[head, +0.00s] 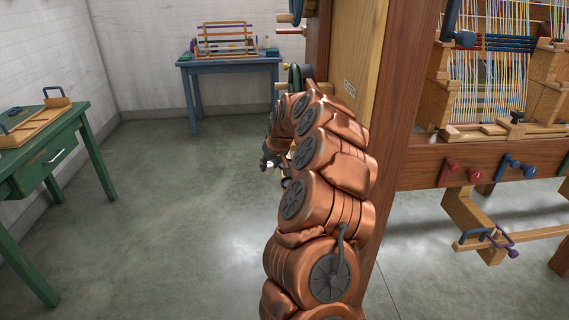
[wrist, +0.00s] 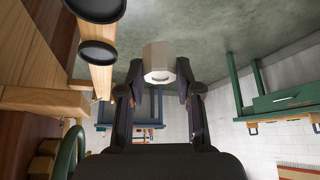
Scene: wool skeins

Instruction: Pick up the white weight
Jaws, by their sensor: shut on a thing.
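The white weight (wrist: 158,60) is a pale, faceted block with a round mark on its near face. It sits between the fingertips of my gripper (wrist: 158,79) in the wrist view. The two dark fingers are shut on it, one on each side. The grey floor shows behind the weight, and nothing is seen touching it except the fingers. In the head view my gripper (head: 268,160) is small and partly hidden by my copper arm, and the weight cannot be made out clearly there.
A large wooden loom (head: 403,120) with coloured knobs stands close on the right, beside my arm. A blue table (head: 228,62) with a small frame stands at the back. A green table (head: 45,150) with a wooden tray (head: 33,124) is at left. Floor between is clear.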

